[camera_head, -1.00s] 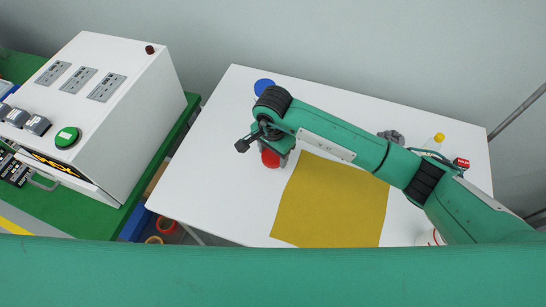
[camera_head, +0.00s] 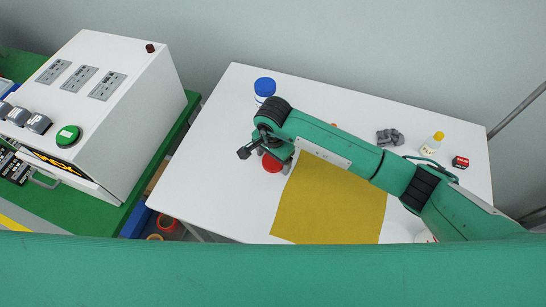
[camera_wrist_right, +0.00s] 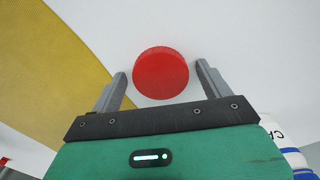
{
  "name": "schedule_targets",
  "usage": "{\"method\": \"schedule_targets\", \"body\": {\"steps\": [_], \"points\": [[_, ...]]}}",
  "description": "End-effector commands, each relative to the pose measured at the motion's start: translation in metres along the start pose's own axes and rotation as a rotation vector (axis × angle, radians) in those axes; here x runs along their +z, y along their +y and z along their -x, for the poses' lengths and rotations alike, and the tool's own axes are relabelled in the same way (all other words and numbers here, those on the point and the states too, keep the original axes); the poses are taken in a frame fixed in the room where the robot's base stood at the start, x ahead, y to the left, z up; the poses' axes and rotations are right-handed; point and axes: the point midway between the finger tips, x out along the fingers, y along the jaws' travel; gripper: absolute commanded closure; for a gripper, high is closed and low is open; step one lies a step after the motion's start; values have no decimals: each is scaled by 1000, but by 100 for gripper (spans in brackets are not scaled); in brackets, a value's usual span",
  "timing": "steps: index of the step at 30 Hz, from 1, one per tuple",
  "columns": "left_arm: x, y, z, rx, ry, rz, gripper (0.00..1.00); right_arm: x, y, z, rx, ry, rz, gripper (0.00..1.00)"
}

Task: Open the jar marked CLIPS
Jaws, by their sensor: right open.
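A red round lid (camera_head: 271,163) shows under my right wrist in the head view, left of the mustard mat. In the right wrist view the red lid (camera_wrist_right: 161,73) is seen from above, between the two fingers of my right gripper (camera_wrist_right: 162,70). The fingers are open, one on each side of the lid, with a gap visible on both sides. The jar body below the lid is hidden, and no CLIPS marking can be read. My left gripper is not in view.
A blue-capped jar (camera_head: 264,88) stands behind my right wrist. A mustard mat (camera_head: 325,215) covers the table's middle. Grey pieces (camera_head: 390,137), a yellow-capped bottle (camera_head: 432,144) and a red-black box (camera_head: 460,162) stand at right. A white control cabinet (camera_head: 130,110) is left of the table.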

Motion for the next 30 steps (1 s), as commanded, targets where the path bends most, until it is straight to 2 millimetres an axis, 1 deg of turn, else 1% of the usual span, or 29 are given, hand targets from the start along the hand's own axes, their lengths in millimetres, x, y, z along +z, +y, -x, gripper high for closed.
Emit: {"method": "schedule_targets", "body": {"steps": [4,5,7,15,21,25,30], "points": [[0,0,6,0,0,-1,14,0,0,5,1,-1,0,20],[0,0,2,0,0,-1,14,0,0,7,-2,1,1,20],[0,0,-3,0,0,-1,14,-1,-1,17,-3,3,1,20],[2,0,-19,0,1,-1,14,-1,-1,72,-4,4,1,20],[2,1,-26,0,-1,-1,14,-1,0,105,-2,2,1,20],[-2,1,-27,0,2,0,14,0,0,117,-1,1,0,20],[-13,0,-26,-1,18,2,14,0,0,123,0,0,0,20]]}}
